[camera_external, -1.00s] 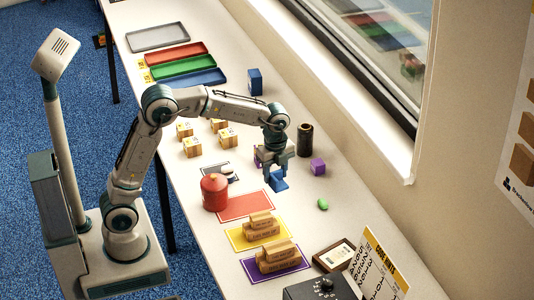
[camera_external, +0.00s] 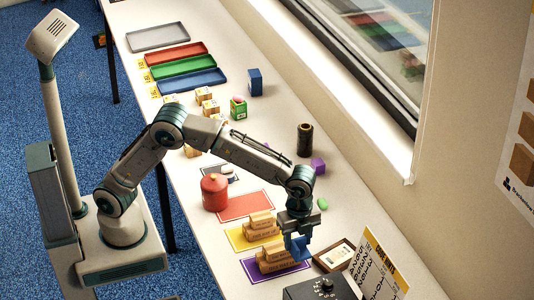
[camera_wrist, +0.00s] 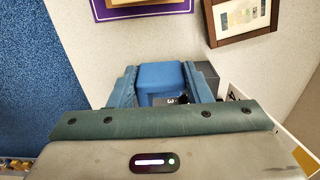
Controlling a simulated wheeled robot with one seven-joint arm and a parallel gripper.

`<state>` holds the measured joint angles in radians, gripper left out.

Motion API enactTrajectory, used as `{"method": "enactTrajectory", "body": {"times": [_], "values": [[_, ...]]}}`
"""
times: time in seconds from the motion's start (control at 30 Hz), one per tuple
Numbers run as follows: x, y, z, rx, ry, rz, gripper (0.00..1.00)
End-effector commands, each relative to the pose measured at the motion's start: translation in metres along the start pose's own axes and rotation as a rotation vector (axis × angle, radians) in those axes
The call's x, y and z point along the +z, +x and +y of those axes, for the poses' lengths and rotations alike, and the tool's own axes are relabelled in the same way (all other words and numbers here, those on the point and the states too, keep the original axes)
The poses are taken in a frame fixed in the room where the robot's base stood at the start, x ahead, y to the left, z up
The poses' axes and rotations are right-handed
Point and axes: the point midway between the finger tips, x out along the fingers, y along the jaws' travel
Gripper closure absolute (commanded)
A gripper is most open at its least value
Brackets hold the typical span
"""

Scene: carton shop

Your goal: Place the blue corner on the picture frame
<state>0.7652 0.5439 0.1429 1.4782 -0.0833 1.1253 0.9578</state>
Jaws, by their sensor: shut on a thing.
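My gripper (camera_external: 299,246) is shut on the blue corner (camera_external: 300,251) and holds it near the right edge of the purple mat, just left of the picture frame. In the wrist view the blue corner (camera_wrist: 160,78) sits between the two fingers of my gripper (camera_wrist: 163,87). The picture frame (camera_external: 322,264) has a brown border and a pale inside and lies on the table. In the wrist view the frame (camera_wrist: 212,28) is at the top right, apart from the corner. The exact height of the corner above the table is hard to tell.
Wooden stamps (camera_external: 275,255) stand on the purple mat (camera_external: 252,270) left of my gripper. A dark box with a knob (camera_external: 318,290) and a yellow-and-white sign (camera_external: 385,262) crowd the near side. A red can (camera_external: 214,192) and a green object (camera_external: 322,203) are farther back.

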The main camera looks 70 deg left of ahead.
Motion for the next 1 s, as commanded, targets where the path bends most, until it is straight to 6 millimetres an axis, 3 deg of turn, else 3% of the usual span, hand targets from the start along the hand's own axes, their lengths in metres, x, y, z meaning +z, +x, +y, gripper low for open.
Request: {"method": "enactTrajectory", "body": {"times": [0.1, 0.23, 0.7, 1.0], "values": [[-0.011, -0.001, 0.006, -0.001, 0.005, -0.001, 0.76], [-0.006, 0.007, -0.004, 0.002, 0.002, -0.004, 0.76], [0.044, 0.063, -0.085, 0.000, 0.004, -0.003, 0.76], [0.049, 0.085, -0.091, 0.003, 0.006, -0.004, 0.76]]}}
